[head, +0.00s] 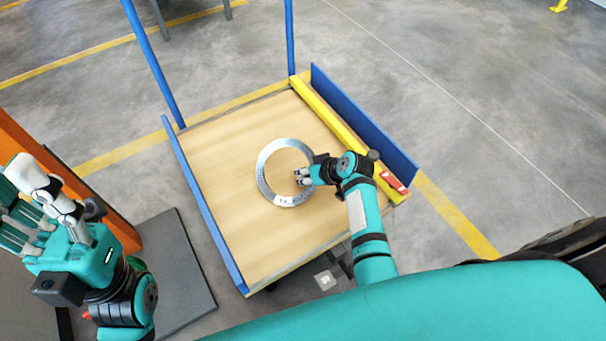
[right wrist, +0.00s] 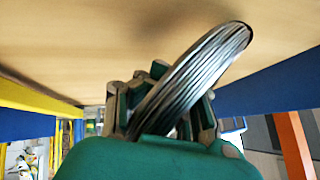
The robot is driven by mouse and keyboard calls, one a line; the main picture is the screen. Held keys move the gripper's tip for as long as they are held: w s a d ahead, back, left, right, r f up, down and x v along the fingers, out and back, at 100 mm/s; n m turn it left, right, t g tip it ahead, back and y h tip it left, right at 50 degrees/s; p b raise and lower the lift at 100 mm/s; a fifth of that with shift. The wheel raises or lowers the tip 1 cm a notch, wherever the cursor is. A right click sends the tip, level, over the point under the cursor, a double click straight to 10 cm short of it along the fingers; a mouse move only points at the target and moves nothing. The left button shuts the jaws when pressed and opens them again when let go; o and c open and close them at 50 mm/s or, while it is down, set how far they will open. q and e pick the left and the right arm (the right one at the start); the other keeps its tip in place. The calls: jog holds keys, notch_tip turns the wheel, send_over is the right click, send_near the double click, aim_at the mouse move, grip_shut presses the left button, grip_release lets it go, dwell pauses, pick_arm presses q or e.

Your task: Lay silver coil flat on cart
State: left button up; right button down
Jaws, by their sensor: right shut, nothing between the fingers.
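The silver coil (head: 264,179) is a ring on the wooden top of the cart (head: 222,150), near its middle. My right gripper (head: 301,176) is at the ring's right side, its fingertips over the opening. In the right wrist view the coil (right wrist: 195,75) shows as a slanting band running between my right gripper's fingers (right wrist: 165,100). Its far edge is close to the wood and its near part looks raised, so it seems tilted. The right fingers are shut with nothing gripped. My left gripper (head: 38,195) is at the far left, away from the cart; its fingers' opening is unclear.
The cart has low blue side walls (head: 360,120) and blue posts (head: 150,60) at the back. A yellow bar (head: 335,125) lies along its right side, with a red item (head: 393,182) near its front end. An orange post (head: 60,175) stands left. Wood around the coil is clear.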

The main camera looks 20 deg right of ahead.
jog(key=c, duration=2)
grip_release()
jog(key=shift+s+a+f, duration=0.1)
jog(key=shift+f, duration=0.05)
jog(key=o, duration=0.6)
jog(key=v, duration=1.2)
